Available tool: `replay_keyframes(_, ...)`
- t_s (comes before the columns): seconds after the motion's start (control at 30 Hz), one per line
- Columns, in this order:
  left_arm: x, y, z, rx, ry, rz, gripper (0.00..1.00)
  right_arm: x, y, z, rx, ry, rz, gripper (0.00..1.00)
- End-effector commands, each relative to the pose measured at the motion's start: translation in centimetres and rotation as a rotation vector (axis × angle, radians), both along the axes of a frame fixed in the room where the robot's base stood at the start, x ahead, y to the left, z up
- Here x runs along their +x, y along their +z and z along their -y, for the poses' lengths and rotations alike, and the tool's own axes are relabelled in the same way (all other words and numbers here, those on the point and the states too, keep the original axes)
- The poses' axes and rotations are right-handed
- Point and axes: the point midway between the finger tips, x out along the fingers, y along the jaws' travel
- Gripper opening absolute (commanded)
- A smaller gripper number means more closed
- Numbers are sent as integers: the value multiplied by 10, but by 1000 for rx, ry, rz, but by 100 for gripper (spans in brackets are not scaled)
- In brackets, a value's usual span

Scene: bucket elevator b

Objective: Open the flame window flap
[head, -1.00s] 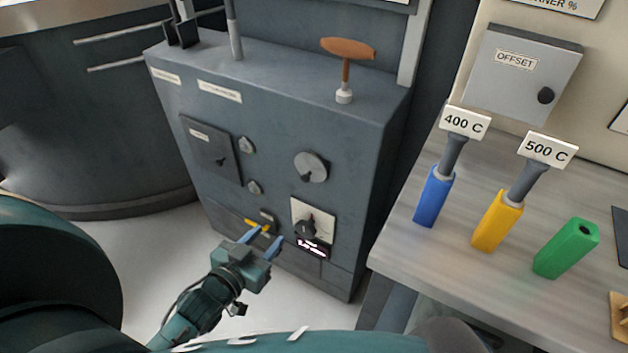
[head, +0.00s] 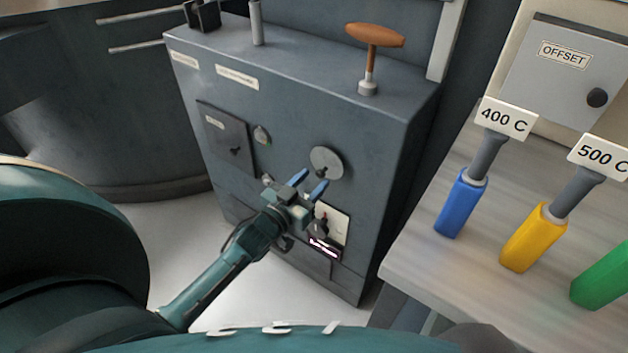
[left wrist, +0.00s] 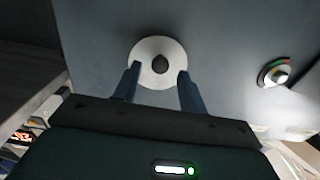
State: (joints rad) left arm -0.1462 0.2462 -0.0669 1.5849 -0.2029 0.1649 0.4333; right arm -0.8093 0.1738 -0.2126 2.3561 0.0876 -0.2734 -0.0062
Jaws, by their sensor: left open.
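A round light-grey disc (head: 327,162) with a dark central knob is on the front of the grey cabinet; it looks like the flame window flap. It lies flat against the panel. My left gripper (head: 311,183) is open just below and in front of the disc. In the left wrist view the disc (left wrist: 146,49) is straight ahead, its dark knob (left wrist: 159,64) showing between and beyond the open fingers (left wrist: 158,80). I see nothing between the fingertips, and whether they touch the disc I cannot tell. My right gripper is not in view.
A dial with a display (head: 325,243) sits below the gripper, partly hidden. An orange-handled lever (head: 374,35) stands on top. A bench (head: 425,275) with coloured handles is at right.

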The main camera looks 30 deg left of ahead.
Motion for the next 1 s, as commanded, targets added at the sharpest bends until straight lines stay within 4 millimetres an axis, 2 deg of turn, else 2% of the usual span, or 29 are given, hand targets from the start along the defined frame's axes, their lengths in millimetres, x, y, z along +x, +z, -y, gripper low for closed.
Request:
replay_keyframes(0.13,12,0,2,0,0,-1,42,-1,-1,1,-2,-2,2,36)
replay_keyframes(0.47,15,0,3,0,0,-2,42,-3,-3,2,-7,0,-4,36)
replay_keyframes(1.0,14,0,2,0,0,-1,0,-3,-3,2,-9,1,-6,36)
